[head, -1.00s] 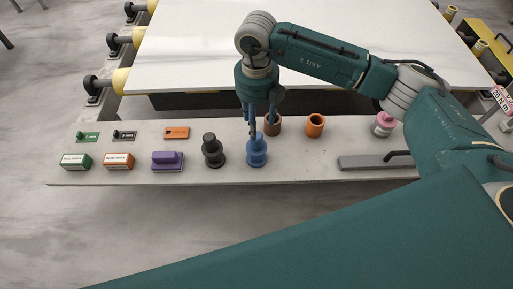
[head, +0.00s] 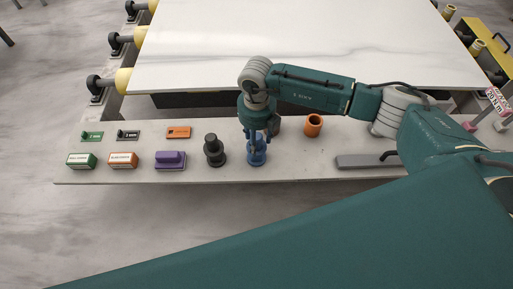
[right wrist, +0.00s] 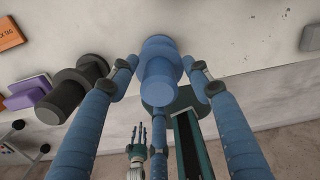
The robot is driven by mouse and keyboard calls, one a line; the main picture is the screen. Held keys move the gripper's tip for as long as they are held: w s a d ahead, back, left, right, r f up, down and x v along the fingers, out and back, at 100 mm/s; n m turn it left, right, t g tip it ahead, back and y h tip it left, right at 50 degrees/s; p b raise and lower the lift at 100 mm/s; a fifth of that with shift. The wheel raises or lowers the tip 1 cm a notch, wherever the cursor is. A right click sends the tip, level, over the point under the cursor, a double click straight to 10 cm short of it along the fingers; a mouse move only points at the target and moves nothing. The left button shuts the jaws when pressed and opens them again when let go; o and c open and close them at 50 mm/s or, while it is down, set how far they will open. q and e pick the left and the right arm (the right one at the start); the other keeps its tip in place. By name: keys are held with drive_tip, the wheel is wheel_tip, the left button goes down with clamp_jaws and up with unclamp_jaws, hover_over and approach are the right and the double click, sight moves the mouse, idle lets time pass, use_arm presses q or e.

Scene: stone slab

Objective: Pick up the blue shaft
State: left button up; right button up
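The blue shaft (head: 257,158) stands upright near the front edge of the stone ledge, to the right of a black shaft (head: 214,150). My right gripper (head: 256,144) points down over it, with its fingers around its upper part. In the right wrist view the blue shaft (right wrist: 158,72) lies between the spread blue fingers of my right gripper (right wrist: 160,64). Narrow gaps show beside the two side fingertips, so the gripper looks open. My left gripper is not seen in the head view.
A purple block (head: 170,160), an orange-labelled box (head: 122,161) and a green-labelled box (head: 81,160) stand to the left. A white slab (head: 300,45) lies behind.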

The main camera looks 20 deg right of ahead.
clamp_jaws()
drive_tip(key=shift+r, duration=0.1)
